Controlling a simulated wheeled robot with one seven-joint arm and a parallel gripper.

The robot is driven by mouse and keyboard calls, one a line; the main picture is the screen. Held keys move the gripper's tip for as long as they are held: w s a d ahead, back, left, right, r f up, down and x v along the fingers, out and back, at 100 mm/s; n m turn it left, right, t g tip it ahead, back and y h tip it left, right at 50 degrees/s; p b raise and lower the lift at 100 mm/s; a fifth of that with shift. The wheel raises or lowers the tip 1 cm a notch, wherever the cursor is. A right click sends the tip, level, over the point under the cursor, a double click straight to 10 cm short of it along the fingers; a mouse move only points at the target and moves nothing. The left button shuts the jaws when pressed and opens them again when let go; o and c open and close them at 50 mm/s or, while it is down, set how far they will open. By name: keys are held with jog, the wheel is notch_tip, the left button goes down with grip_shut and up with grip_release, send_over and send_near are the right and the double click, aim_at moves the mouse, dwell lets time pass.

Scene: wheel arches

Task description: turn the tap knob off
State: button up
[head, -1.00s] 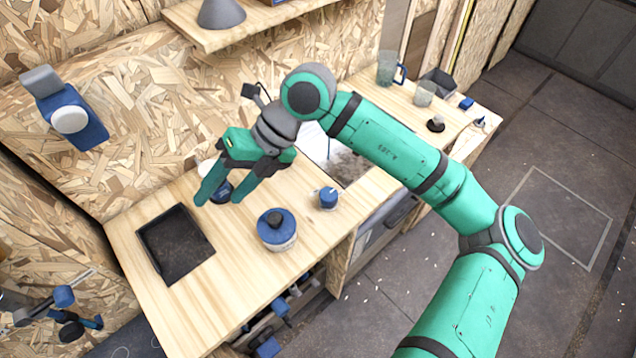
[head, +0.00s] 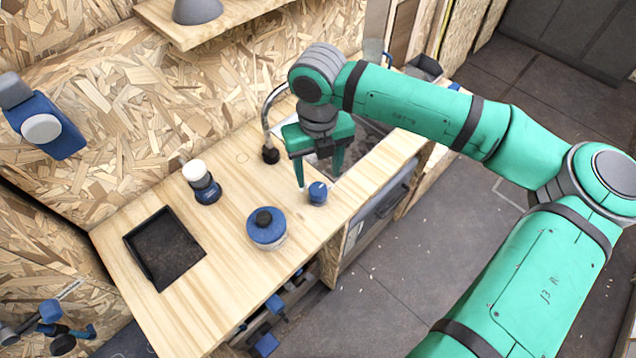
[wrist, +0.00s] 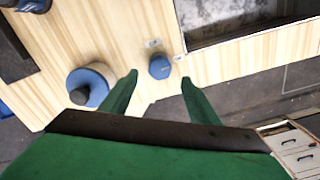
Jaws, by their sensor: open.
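The tap knob (head: 317,194) is a small blue knob with a pale mark on top, on the wooden counter in front of the tap. It also shows in the wrist view (wrist: 160,68). The tap (head: 266,112) is a curved grey spout with a dark base, beside the sink (head: 372,138). My gripper (head: 319,181) points down above the knob, its fingers apart and empty. In the wrist view my gripper (wrist: 158,79) has the knob framed between and just beyond its fingertips. I cannot tell whether either finger touches the knob.
A blue-lidded jar (head: 266,228) stands left of the knob, and a white-topped blue bottle (head: 201,182) farther left. A black tray (head: 165,247) lies at the counter's left end. Small pale labels (wrist: 153,43) lie near the knob. The counter's front edge is close.

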aim_at(318, 189)
notch_tip(318, 189, down, 6)
jog(key=shift+r, duration=0.15)
dwell(0.3)
jog(key=c, duration=1)
jog(key=shift+c, duration=0.2)
